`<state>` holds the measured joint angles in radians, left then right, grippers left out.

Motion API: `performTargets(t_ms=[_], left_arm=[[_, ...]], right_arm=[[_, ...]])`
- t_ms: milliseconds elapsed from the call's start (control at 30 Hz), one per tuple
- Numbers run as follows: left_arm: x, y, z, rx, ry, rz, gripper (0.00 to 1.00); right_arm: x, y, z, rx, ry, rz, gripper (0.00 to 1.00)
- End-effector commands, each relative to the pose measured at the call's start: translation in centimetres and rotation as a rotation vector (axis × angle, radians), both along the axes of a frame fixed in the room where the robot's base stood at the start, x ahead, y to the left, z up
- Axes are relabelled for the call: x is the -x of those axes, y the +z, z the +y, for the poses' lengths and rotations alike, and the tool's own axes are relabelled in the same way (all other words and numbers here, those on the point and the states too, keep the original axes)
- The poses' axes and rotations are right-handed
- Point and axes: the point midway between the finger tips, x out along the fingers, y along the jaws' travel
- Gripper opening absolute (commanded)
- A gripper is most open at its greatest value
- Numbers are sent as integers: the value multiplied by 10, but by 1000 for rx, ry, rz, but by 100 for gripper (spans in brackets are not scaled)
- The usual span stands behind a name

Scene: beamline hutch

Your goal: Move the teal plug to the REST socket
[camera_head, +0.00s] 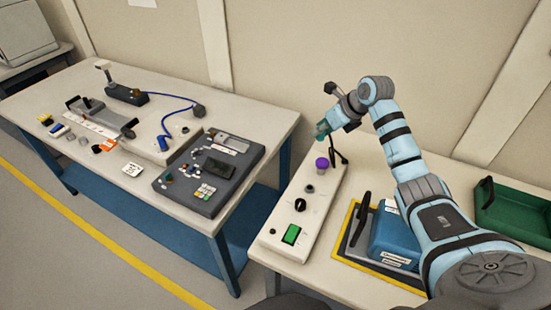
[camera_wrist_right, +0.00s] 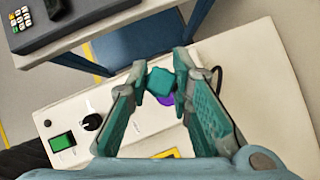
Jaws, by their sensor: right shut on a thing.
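My right gripper (camera_head: 326,128) is above the far end of the white control panel (camera_head: 278,210) on the right bench. It is shut on the teal plug, a small block (camera_wrist_right: 160,80) seen between the fingertips in the right wrist view (camera_wrist_right: 165,78). In the head view the plug is hard to tell from the teal fingers. A purple knob-like piece (camera_head: 321,163) stands on the panel below the gripper. It is partly hidden behind the plug in the wrist view (camera_wrist_right: 167,100). I cannot read any REST label. My left gripper is not in view.
A blue case (camera_head: 392,240) on a yellow-edged mat and a green tray (camera_head: 515,212) lie to the right. The left table (camera_head: 105,190) holds instruments and small parts.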

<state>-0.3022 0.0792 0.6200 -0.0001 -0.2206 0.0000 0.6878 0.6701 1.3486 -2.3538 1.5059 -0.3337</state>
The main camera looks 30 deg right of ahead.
Motion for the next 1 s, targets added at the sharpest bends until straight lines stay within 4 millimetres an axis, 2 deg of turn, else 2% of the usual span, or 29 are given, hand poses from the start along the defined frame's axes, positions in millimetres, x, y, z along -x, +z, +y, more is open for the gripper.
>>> performTargets(t_ms=[33,100,200,300,467,800,1000], left_arm=[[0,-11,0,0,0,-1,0],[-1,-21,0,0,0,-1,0],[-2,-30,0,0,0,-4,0],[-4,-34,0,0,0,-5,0],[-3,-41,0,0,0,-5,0],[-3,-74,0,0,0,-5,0],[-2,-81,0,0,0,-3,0]], right_arm=[[10,-17,4,9,35,1,0],[27,-34,16,19,112,0,0],[48,-51,35,23,212,0,0],[58,-58,46,22,261,1,0],[58,-68,48,20,267,0,0],[57,-112,48,20,267,0,0],[57,-123,48,20,266,-1,0]])
